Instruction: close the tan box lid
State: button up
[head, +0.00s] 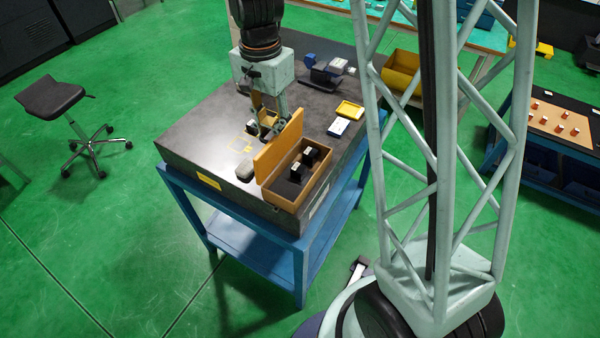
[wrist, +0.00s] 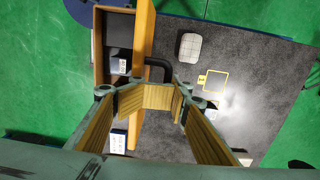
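The tan box (head: 314,187) stands at the table's near corner, with black inserts and small white-topped blocks inside. Its tan lid (head: 279,148) stands up steeply along the box's left side, so the box is open. In the wrist view the lid (wrist: 144,35) runs down past the fingers, with the open box (wrist: 99,45) to its left. A black handle (wrist: 158,64) juts from the lid's right face. My gripper (head: 268,128) is at the lid's far end, its yellow-padded fingers (wrist: 155,98) spread apart. Whether a finger touches the lid or handle is unclear.
A grey rounded object (head: 246,171) lies left of the lid. A yellow square outline (wrist: 214,81) marks the dark tabletop. A yellow tray (head: 349,110), a white-and-blue block (head: 338,127) and dark parts lie farther back. The left tabletop is mostly clear.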

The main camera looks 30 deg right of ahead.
aim_at(281, 132)
jog(key=shift+s, duration=0.15)
jog(key=shift+s+d+r, duration=0.2)
jog(key=shift+s+d, duration=0.3)
jog(key=shift+s, duration=0.15)
jog(key=shift+c, duration=1)
jog(key=shift+s, duration=0.1)
jog(key=shift+s+d+b, duration=0.3)
jog(key=shift+s+d, duration=0.2)
jog(key=shift+s, duration=0.25)
jog(key=shift+r, duration=0.1)
jog(key=shift+s+d, duration=0.1)
jog(key=shift+s, duration=0.1)
jog(key=shift+s+d+b, duration=0.35)
jog(key=shift+s+d, duration=0.1)
jog(key=shift+s, duration=0.25)
